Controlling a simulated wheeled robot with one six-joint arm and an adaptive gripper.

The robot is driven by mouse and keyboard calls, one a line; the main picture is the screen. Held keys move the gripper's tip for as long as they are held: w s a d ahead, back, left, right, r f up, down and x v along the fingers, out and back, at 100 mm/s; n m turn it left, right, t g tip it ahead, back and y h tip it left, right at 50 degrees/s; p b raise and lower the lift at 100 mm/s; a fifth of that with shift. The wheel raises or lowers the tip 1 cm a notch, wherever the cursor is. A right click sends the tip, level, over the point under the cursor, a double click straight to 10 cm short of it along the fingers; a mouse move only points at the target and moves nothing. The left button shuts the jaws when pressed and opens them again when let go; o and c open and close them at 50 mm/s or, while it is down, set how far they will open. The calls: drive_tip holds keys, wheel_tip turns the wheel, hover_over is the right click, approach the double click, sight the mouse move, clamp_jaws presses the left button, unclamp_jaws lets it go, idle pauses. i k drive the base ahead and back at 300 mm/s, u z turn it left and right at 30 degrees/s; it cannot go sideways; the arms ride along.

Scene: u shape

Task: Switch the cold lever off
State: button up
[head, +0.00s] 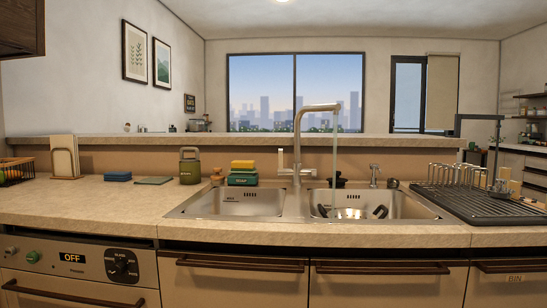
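A tall brushed-metal faucet (297,150) stands behind the divider of the double sink. Its spout reaches to the right over the right basin (400,205). A thin stream of water (334,150) falls from the spout into that basin. A small upright lever (280,158) shows on the left side of the faucet's column, and a short handle (308,173) shows on its right side. No hot or cold marking can be read, so I cannot tell which is the cold lever. My gripper is not in view.
Dark utensils (380,211) lie in the right basin; the left basin (232,203) looks empty. Sponges and a soap box (242,179) stand left of the faucet. A dish rack (480,205) is at right, a green canister (190,168) at left. The front counter edge is clear.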

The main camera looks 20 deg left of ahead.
sight(281, 170)
drive_tip(key=u, duration=1)
